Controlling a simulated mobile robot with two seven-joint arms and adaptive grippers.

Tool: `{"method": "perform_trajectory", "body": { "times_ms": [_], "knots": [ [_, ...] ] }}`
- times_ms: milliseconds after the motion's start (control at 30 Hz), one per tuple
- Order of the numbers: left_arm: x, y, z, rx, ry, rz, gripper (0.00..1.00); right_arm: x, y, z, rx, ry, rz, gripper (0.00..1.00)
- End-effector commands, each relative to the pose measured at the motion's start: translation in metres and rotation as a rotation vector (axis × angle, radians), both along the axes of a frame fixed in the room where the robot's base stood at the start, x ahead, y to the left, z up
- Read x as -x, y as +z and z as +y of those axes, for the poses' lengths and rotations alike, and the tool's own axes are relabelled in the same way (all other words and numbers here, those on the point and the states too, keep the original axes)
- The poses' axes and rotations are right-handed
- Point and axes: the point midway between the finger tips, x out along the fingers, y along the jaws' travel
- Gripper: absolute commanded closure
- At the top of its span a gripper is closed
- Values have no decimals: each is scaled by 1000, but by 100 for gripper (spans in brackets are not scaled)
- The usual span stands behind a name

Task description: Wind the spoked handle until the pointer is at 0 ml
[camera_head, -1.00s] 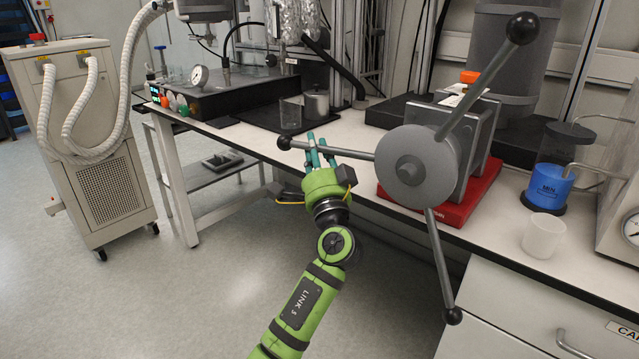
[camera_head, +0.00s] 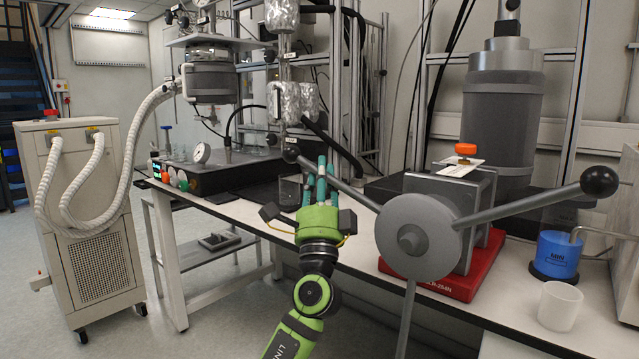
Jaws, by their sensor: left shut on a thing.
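The spoked handle (camera_head: 420,238) is a grey hub with three rods, on the front of a grey block unit (camera_head: 455,190) on a red base (camera_head: 470,268). One rod points up-left to a black knob (camera_head: 290,154), one points right and slightly up to another knob (camera_head: 600,181), and one points down out of the picture. My green left gripper (camera_head: 323,178) is shut on the up-left rod, its teal fingers around the rod a little in from the knob. The pointer and ml scale cannot be made out. My right gripper is not in view.
A blue-filled container (camera_head: 556,256) and a white cup (camera_head: 559,305) stand right of the red base. A glass beaker (camera_head: 290,190) stands behind my left gripper. The bench (camera_head: 350,240) has a dark front edge. A wheeled cabinet (camera_head: 88,230) with white hoses stands at left.

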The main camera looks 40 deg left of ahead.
Motion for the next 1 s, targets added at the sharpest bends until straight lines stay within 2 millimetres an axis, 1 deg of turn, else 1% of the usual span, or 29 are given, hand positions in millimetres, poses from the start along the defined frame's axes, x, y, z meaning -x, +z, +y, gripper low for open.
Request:
{"method": "perform_trajectory", "body": {
  "times_ms": [33,300,333,367,400,767,867,1000],
  "knots": [
    [1,2,0,-5,3,-2,100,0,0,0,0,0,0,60],
    [1,2,0,-3,3,-3,100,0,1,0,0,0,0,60],
    [1,2,0,-3,3,-3,69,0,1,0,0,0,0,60],
    [1,2,0,-3,3,-3,57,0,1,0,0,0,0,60],
    [1,2,0,-2,3,-3,52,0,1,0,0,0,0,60],
    [1,-2,-1,0,0,0,52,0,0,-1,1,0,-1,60],
    [7,-10,-6,1,-1,1,52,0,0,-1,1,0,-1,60],
    [22,-31,-15,1,-1,4,52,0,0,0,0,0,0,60]
  ]
}}
